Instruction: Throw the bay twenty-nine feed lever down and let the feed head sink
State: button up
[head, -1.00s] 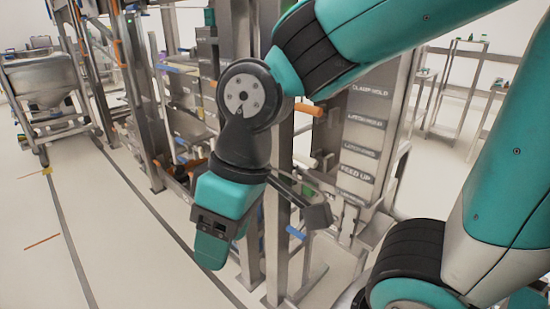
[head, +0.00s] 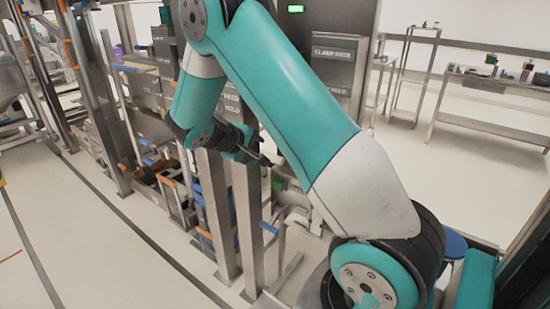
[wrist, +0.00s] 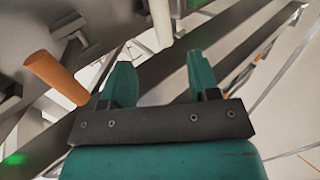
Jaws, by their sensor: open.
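My gripper (wrist: 161,78) is open, with two teal fingers apart and nothing held between them in the wrist view. An orange cylindrical handle (wrist: 57,78) is left of the fingers there, apart from them; I cannot tell whether it is the bay twenty-nine feed lever. In the head view my arm reaches into the machine frames, and my gripper there is partly hidden among posts. A grey label panel (head: 334,68) shows behind my arm, and a partly covered one (head: 231,103) is left of it. No bay number is readable, and I cannot pick out the feed head.
Steel posts (head: 216,215) stand close to my gripper. A pale rod (wrist: 162,22) lies beyond the fingers in the wrist view. Open floor (head: 120,265) runs along the left, with a dark line on it. A steel bench (head: 480,118) stands at the back right.

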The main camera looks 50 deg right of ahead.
aim_at(273, 159)
jog(key=p+x, duration=0.2)
jog(key=x, duration=1.1)
jog(key=shift+d+f, duration=0.15)
jog(key=shift+d, duration=0.05)
grip_shut()
jog(key=shift+f, duration=0.1)
